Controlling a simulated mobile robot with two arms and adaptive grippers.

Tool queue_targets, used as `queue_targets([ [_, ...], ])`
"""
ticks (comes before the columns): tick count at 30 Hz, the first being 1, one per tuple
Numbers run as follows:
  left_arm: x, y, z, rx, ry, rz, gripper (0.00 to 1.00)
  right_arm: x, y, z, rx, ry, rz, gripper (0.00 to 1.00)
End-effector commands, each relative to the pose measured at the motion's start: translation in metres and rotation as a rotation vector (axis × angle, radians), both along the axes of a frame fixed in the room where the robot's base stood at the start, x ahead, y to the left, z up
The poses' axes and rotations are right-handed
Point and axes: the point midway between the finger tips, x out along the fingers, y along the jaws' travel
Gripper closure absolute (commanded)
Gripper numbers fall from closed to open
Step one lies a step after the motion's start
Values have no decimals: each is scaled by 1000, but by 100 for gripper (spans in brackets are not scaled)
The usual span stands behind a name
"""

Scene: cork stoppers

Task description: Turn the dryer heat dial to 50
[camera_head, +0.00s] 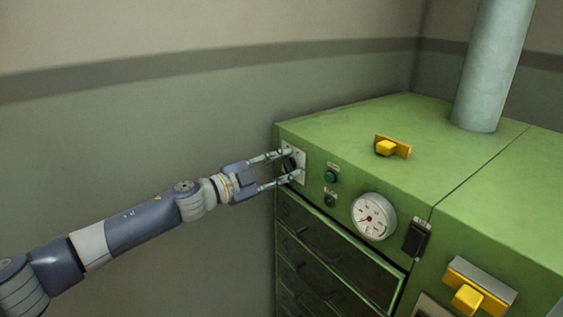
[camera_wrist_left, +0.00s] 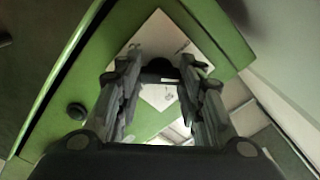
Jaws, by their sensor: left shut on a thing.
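The green dryer (camera_head: 400,178) stands at the right in the head view. The heat dial (camera_head: 289,160) is a dark knob on a pale plate (camera_head: 301,170) at the left end of the dryer's front. My left gripper (camera_head: 289,167) reaches in from the left and is shut on the dial, one finger on each side. In the left wrist view the dial (camera_wrist_left: 160,72) shows dark between the fingers, with the white plate (camera_wrist_left: 156,35) behind it. The scale marks are too small and partly covered to read. My right gripper is not in view.
A green button (camera_head: 330,176) and a small black knob (camera_head: 330,200) sit right of the dial. Farther right are a round gauge (camera_head: 373,216) and a black switch (camera_head: 416,238). Yellow-handled parts (camera_head: 392,146) and a grey pipe (camera_head: 490,70) are on top. Drawers (camera_head: 335,255) lie below.

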Motion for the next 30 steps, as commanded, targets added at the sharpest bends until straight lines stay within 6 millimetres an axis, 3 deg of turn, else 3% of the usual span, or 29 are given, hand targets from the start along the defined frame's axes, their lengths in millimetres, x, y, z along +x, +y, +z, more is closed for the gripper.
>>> queue_targets([
  [12, 0, -1, 0, 231, -319, -1, 89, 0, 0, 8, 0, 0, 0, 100],
  [30, 0, -1, -3, 556, -766, -1, 89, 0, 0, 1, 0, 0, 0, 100],
])
